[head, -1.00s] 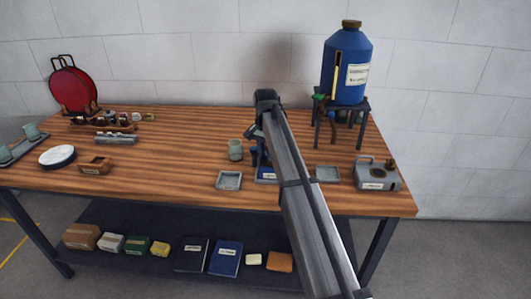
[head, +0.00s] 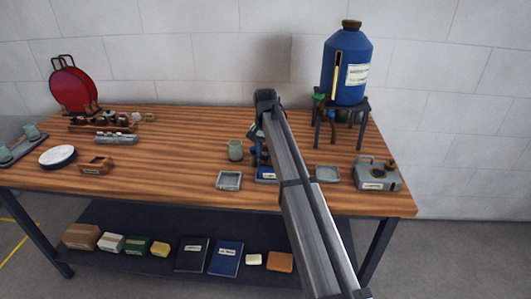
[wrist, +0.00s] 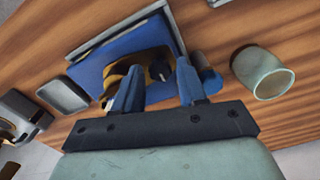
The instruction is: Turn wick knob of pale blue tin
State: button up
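My gripper (wrist: 159,66) points down over a blue tray (wrist: 92,78) on the bench. Its two blue fingers are apart, with nothing clearly held between them. A brass-coloured piece with a dark round knob (wrist: 160,70) shows in the wrist view beyond and between the fingertips; I cannot tell whether they touch it. In the head view my arm hides most of this spot, and only the front of the blue tray (head: 265,175) shows. A pale grey-blue tin (head: 376,176) with a label, a round hole and a brass fitting stands at the right; its wick knob is not clear.
A pale green cup (head: 235,150) stands left of my gripper. Empty grey trays lie at the front left (head: 229,181) and right (head: 327,173) of it. A blue tank (head: 346,75) stands on a dark stand at the back right. The middle of the bench is clear.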

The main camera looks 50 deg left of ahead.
aim_at(266, 156)
jog(key=shift+o, duration=0.8)
jog(key=m, duration=0.6)
jog(key=shift+m, duration=0.3)
jog(key=m, duration=0.6)
jog(key=shift+m, duration=0.3)
notch_tip(266, 156, up, 14)
jog(key=s+d+f+n, duration=0.1)
jog(key=s+d+f, duration=0.1)
jog(key=d+f, duration=0.7)
jog(key=s+d+f+n, duration=0.1)
jog(key=s+d+f, duration=0.2)
jog(key=d+f, duration=0.6)
jog(key=w+d+f, duration=0.5)
jog(key=d+f, duration=0.4)
jog(key=d, duration=0.3)
jog(key=shift+n+g, duration=0.3)
jog(key=shift+w+r, duration=0.1)
